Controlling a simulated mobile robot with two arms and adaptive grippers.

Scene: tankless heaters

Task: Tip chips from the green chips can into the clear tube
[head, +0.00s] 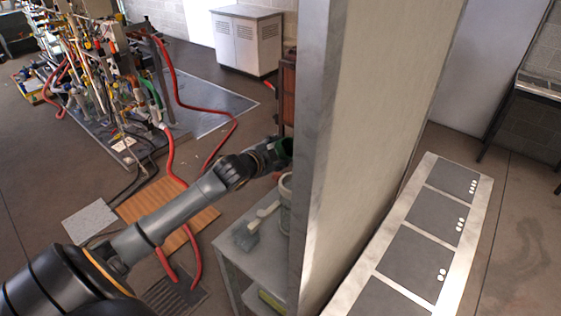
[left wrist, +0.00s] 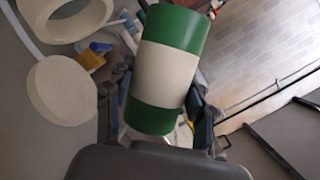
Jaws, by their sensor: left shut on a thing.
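The green chips can (left wrist: 166,68), with a wide white band, fills the middle of the left wrist view. My left gripper (left wrist: 158,122) is shut on it, one finger on each side. In the head view, my left arm reaches right to the big upright panel, and the gripper (head: 278,152) is dark and partly hidden there. Only a small dark green patch of the can (head: 286,148) shows beside the panel edge. I cannot make out the clear tube for sure in either view. My right gripper is not in view.
A pale round container (head: 285,205) and a brush-like tool (head: 250,224) are on a grey table (head: 235,250) under my left gripper. The tall panel (head: 365,130) stands close on the right and hides part of the table. A cream disc (left wrist: 62,90) shows in the wrist view.

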